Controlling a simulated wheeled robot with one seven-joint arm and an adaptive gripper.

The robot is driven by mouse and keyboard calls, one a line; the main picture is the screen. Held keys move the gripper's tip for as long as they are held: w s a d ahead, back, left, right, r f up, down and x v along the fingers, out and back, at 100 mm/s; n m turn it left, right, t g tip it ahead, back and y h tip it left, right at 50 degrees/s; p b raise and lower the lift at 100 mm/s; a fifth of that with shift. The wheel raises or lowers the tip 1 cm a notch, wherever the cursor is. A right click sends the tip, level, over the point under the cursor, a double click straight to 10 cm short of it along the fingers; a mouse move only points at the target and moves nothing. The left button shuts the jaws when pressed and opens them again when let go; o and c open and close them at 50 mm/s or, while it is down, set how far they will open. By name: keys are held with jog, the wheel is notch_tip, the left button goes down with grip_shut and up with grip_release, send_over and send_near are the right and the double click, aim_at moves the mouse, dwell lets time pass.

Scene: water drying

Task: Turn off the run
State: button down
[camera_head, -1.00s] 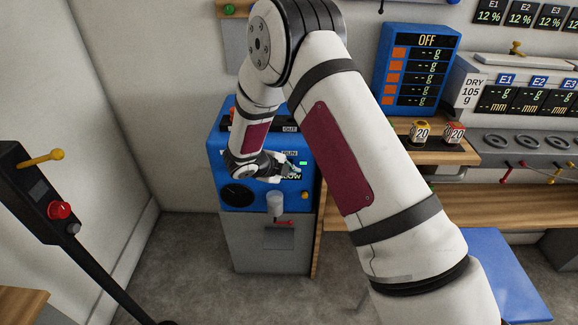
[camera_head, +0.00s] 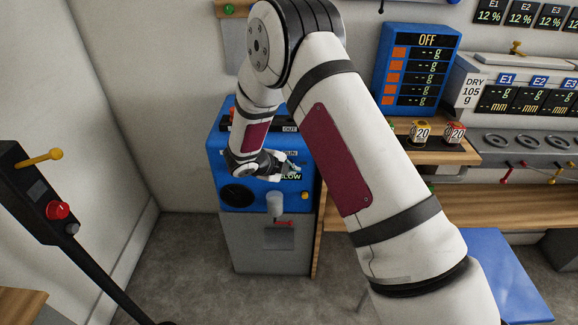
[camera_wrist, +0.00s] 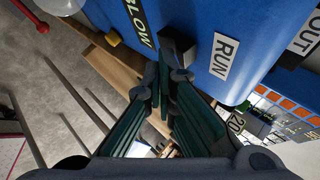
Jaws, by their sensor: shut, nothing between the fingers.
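The blue machine (camera_head: 235,165) stands on a grey cabinet against the back wall. Its front carries a white RUN label, largely covered by my arm in the head view but clear in the wrist view (camera_wrist: 224,56). A dark block-shaped switch (camera_wrist: 178,48) sticks out beside that label. My gripper (camera_head: 293,170) is at the machine's front, and its fingers (camera_wrist: 165,78) are shut and empty. The fingertips are right at the switch; I cannot tell if they touch it. No green light shows near the label now.
A BLOW label (camera_wrist: 138,20) and a yellow knob (camera_wrist: 113,38) are close to the fingers. A white cylinder (camera_head: 275,204) projects from the machine's lower front. A wooden shelf (camera_head: 462,152) with two small cubes stands to the right. A black post (camera_head: 85,255) is at left.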

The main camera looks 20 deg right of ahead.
jog(key=shift+s+a+r+p, duration=0.15)
jog(key=shift+s+p, duration=0.15)
jog(key=shift+s, duration=0.15)
jog(key=shift+s+a+r+p, duration=0.15)
jog(key=shift+s+a+p, duration=0.2)
jog(key=shift+s, duration=0.45)
jog(key=shift+s+a+r+p, duration=0.15)
jog(key=shift+s+p, duration=0.35)
jog(key=shift+s, duration=0.25)
jog(key=shift+s+a+r+p, duration=0.1)
jog(key=shift+s+a+p, duration=0.25)
jog(key=shift+s, duration=0.45)
jog(key=shift+d, duration=0.1)
